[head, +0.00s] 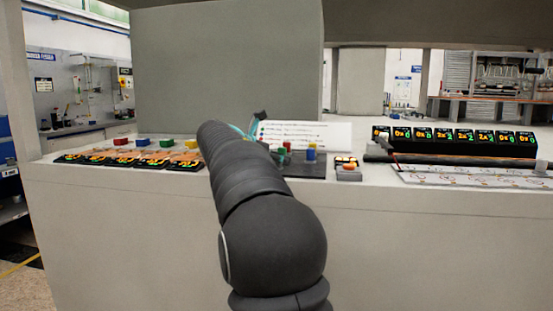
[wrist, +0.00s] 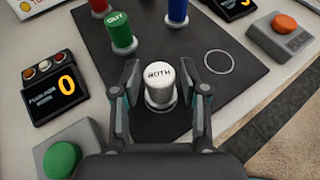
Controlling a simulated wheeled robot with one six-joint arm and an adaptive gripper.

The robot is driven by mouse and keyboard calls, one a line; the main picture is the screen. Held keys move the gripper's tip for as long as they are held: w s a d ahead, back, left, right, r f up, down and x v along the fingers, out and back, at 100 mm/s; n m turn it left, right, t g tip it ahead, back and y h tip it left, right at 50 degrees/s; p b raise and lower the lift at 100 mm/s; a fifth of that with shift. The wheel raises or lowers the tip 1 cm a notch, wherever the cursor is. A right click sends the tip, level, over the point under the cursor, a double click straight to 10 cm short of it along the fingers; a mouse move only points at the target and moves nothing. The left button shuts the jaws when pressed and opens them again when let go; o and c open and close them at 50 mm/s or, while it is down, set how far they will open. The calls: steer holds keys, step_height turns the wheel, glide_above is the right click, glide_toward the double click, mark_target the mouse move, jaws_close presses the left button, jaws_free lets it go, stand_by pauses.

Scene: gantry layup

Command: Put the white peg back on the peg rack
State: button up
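The white peg (wrist: 160,76), lettered "BOTH", stands upright in the wrist view with a pale metallic ring at its foot, on the dark board of the peg rack (wrist: 222,98). My gripper (wrist: 166,88) is open, one finger on each side of the white peg, with a gap visible on both sides. An empty outlined circle (wrist: 219,62) is to the right of the peg. In the head view the rack (head: 306,171) shows past my arm, which hides the white peg and most of the gripper.
A green peg (wrist: 121,35), a blue peg (wrist: 177,10) and a red peg (wrist: 99,6) stand behind the white one. A green button (wrist: 62,159), a display box (wrist: 56,86) and an orange button (wrist: 284,23) flank the board. The table's edge lies at the right.

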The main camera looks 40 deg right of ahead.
steer(key=shift+r, duration=0.15)
steer(key=shift+a+r, duration=0.15)
steer(key=v, duration=1.1)
steer(key=shift+a, duration=0.3)
steer(key=shift+r, duration=0.15)
steer(key=s+a+f+m+t+y, duration=0.3)
steer(key=s+a+f+m+y, duration=1)
steer(key=s+a+f+m, duration=0.6)
steer(key=s+a+f, duration=0.6)
steer(key=s+f, duration=0.3)
steer(key=f, duration=0.1)
steer(key=shift+s+a+f+m, duration=0.2)
steer(key=shift+a+f+m, duration=0.05)
steer(key=shift+a+m, duration=0.15)
